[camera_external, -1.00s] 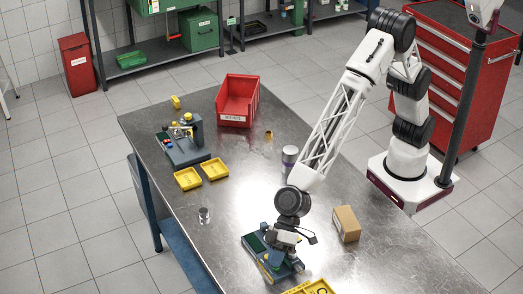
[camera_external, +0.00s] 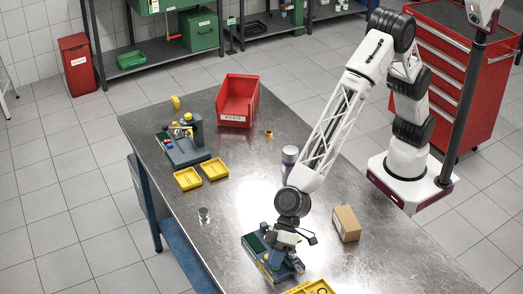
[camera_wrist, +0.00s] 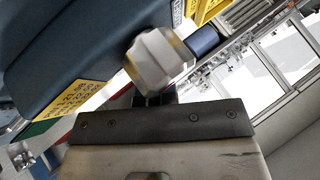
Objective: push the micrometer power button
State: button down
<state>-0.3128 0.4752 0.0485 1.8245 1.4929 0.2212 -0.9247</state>
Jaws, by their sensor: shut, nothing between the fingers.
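The blue instrument that seems to be the micrometer (camera_external: 252,243) sits on the near part of the steel table, directly under my gripper (camera_external: 283,262). In the wrist view its dark blue body (camera_wrist: 75,38) fills the upper left, with yellow labels. A pale grey faceted knob (camera_wrist: 155,58) on a blue shaft stands right in front of my gripper (camera_wrist: 155,97). My gripper is shut and empty, its dark fingertips close behind the knob. I cannot tell whether they touch it or the instrument. I cannot make out the power button.
A cardboard box (camera_external: 346,223) stands just right of my gripper. Yellow trays lie at the near edge (camera_external: 318,287) and farther back (camera_external: 187,179). A second blue fixture (camera_external: 185,152), a red bin (camera_external: 237,101) and a grey cylinder (camera_external: 289,160) stand farther off. The table's middle left is mostly clear.

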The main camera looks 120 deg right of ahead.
jog(key=shift+f, duration=0.35)
jog(key=shift+s+f, duration=0.1)
jog(key=shift+f, duration=0.1)
jog(key=shift+r, duration=0.2)
dwell(0.5)
jog(key=shift+r, duration=3.25)
